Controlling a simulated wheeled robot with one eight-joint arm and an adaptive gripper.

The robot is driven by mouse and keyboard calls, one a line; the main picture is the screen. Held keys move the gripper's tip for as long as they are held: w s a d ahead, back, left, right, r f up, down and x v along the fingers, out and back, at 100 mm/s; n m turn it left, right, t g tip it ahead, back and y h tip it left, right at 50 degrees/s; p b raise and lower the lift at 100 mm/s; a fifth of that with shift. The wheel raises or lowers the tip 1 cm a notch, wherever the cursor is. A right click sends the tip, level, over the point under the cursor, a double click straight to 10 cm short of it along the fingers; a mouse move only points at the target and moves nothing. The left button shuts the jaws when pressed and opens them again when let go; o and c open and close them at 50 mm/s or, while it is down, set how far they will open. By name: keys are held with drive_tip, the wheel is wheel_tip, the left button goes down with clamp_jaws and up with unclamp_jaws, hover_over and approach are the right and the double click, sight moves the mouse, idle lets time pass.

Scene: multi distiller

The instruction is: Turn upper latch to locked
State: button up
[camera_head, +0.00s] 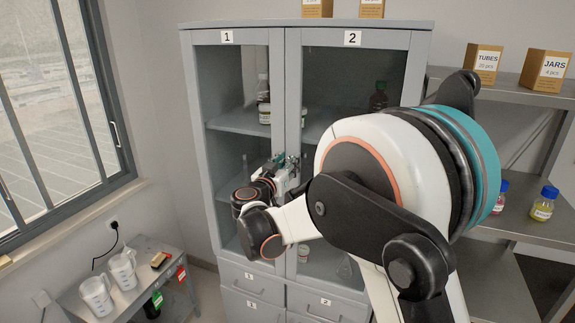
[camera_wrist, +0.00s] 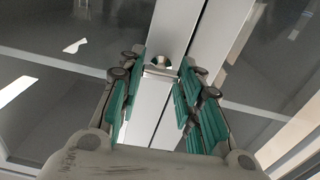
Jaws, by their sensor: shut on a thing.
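The cabinet has two glass doors, door 1 (camera_head: 228,62) and door 2 (camera_head: 340,60), with a seam between them. My gripper (camera_head: 288,161) reaches to this seam at about mid-height of the doors. In the wrist view my gripper (camera_wrist: 161,68) has its teal-padded fingers on both sides of a small metal latch (camera_wrist: 159,70) at the door seam, and it is shut on it. The latch's lower part and its exact angle are hard to make out. In the head view the latch is hidden behind my gripper and too small to tell.
Both doors look closed, with bottles and jars behind the glass. Drawers (camera_head: 252,283) lie below. A shelf with boxes (camera_head: 484,62) and bottles (camera_head: 543,204) stands at the right. A low table with white jugs (camera_head: 123,270) stands at the lower left, under the window.

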drive_tip(key=n+b, duration=0.3)
drive_tip(key=n, duration=0.1)
drive_tip(key=shift+a+f+n, duration=0.1)
drive_tip(key=shift+f+n, duration=0.05)
drive_tip(key=shift+n, duration=0.15)
drive_tip(key=n+b, duration=0.2)
drive_tip(key=n, duration=0.2)
drive_tip(key=n+b, duration=0.1)
drive_tip(key=n, duration=0.4)
drive_tip(key=shift+b, duration=0.3)
drive_tip(key=shift+a+n+b, duration=0.1)
drive_tip(key=shift+n+b, duration=0.35)
drive_tip(key=shift+n, duration=1.35)
drive_tip(key=o, duration=1.1)
drive_tip(key=shift+c, duration=0.2)
drive_tip(key=v, duration=1.2)
